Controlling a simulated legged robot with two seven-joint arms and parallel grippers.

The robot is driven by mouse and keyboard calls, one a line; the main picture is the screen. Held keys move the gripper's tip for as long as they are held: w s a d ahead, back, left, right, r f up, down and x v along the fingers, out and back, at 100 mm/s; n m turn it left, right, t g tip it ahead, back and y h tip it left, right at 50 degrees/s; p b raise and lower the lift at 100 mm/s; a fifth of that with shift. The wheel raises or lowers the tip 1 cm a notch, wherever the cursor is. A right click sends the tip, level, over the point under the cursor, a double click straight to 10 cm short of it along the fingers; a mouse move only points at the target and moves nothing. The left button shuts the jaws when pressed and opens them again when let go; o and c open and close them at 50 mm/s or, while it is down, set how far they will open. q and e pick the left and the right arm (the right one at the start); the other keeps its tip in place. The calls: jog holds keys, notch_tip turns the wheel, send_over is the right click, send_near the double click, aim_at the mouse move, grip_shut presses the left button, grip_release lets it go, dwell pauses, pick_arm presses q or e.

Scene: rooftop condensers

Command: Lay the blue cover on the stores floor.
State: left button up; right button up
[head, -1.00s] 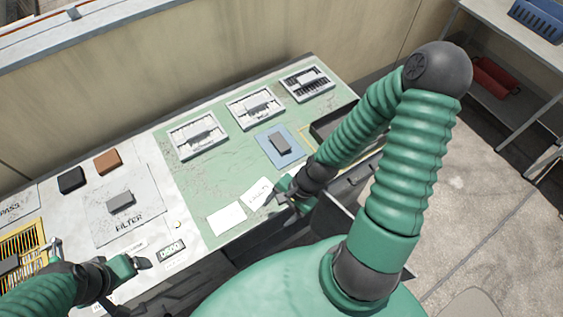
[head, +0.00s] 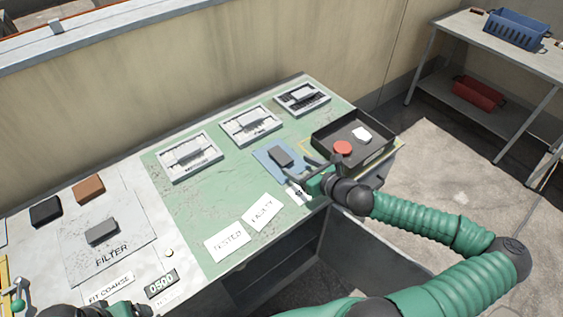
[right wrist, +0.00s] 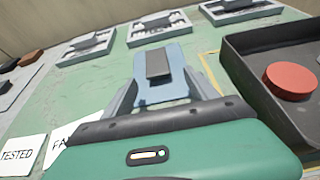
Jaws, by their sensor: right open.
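A flat blue piece (head: 268,163), which looks like the blue cover, lies on the green mat with a dark grey block (head: 282,156) on it. My right gripper (head: 304,174) is open and low over the mat, at the near right side of the blue piece. In the right wrist view the blue piece (right wrist: 176,92) shows ahead, between and beyond the open fingers; I see no grip on it. My left gripper (head: 128,309) is cut off by the bottom edge, its jaws unclear. No surface in view is marked as the stores floor.
A black tray (head: 322,142) with a red disc and a white piece stands just right of my right gripper. Several pale framed units (head: 189,157) line the mat's back. A shelf rack (head: 450,48) with blue and red baskets stands far right. Concrete floor (head: 440,180) lies between.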

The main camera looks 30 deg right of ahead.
aim_at(284, 158)
pick_arm(q)
jog(key=shift+d+f, duration=0.1)
jog(key=shift+f, duration=0.05)
pick_arm(e)
jog(key=shift+x, duration=0.8)
pick_arm(q)
jog(key=shift+a+f+b, duration=0.5)
jog(key=shift+f+b, duration=0.15)
jog(key=shift+f, duration=0.1)
pick_arm(e)
jog(key=x, duration=0.5)
jog(key=shift+w+a+r, duration=0.15)
jog(key=shift+w+a, duration=0.15)
jog(key=shift+a, duration=0.15)
pick_arm(q)
jog(key=shift+d+r, duration=0.1)
jog(key=shift+d, duration=0.1)
pick_arm(e)
jog(key=shift+d, duration=0.25)
pick_arm(q)
jog(key=shift+s+d, duration=0.1)
pick_arm(e)
jog(key=shift+c, duration=0.7)
jog(key=shift+a, duration=0.1)
jog(key=c, duration=0.9)
grip_shut()
